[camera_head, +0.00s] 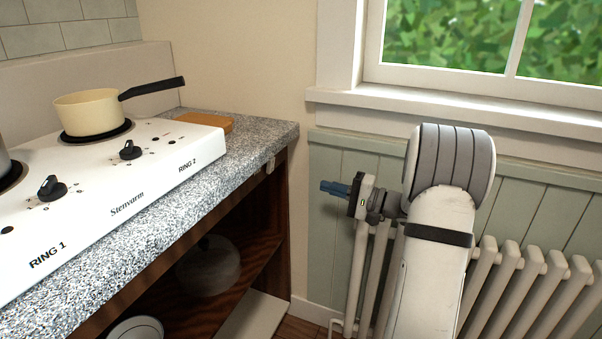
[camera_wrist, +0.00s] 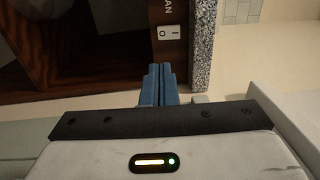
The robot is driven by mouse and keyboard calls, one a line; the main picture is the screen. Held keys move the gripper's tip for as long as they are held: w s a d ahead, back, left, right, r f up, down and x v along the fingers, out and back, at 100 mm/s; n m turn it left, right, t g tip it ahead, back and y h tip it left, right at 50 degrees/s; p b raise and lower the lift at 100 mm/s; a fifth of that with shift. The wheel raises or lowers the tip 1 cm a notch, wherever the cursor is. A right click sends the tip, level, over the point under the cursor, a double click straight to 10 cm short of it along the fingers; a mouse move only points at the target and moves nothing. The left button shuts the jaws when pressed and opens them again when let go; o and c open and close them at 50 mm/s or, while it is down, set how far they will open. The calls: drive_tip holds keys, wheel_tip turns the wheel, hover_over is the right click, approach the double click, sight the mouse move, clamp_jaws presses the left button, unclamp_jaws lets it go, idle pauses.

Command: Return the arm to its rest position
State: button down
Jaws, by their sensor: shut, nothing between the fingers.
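My gripper (camera_head: 327,188) has blue fingers and points left, in front of the green panelled wall and to the right of the counter's end. In the wrist view my gripper (camera_wrist: 159,72) shows its two blue fingers side by side, shut with nothing between them. My white and grey arm is raised and folded in front of the radiator in the head view.
A speckled counter (camera_head: 262,133) holds a white hob (camera_head: 110,200) and a cream saucepan (camera_head: 92,113). Open shelves hold a lidded pot (camera_head: 210,268). A radiator (camera_head: 540,285) stands below the window. A switch (camera_wrist: 168,32) shows beyond the fingers.

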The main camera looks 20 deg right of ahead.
drive_tip(key=s+a+r+n+g+h+p, duration=0.2)
drive_tip(key=s+a+r+g+p, duration=0.4)
drive_tip(key=a, duration=0.3)
drive_tip(key=s+a+r+n+g+h+p, duration=0.1)
drive_tip(key=s+a+r+n+g+p, duration=0.1)
drive_tip(key=s+a+r+g+p, duration=0.45)
drive_tip(key=s+r+n+t+h+p, duration=0.1)
drive_tip(key=s+r+n+h+p, duration=0.1)
drive_tip(key=s+r+h+p, duration=0.3)
drive_tip(key=s+r+n+t+h+p, duration=0.1)
drive_tip(key=s+r+n+h+p, duration=0.1)
drive_tip(key=s+r+h+p, duration=0.3)
drive_tip(key=s+p, duration=0.4)
drive_tip(key=s, duration=0.2)
drive_tip(key=shift+s+a+r+n+h+p, duration=0.2)
drive_tip(key=shift+s+a+n+h+p, duration=0.1)
drive_tip(key=shift+s+a+h+p, duration=0.1)
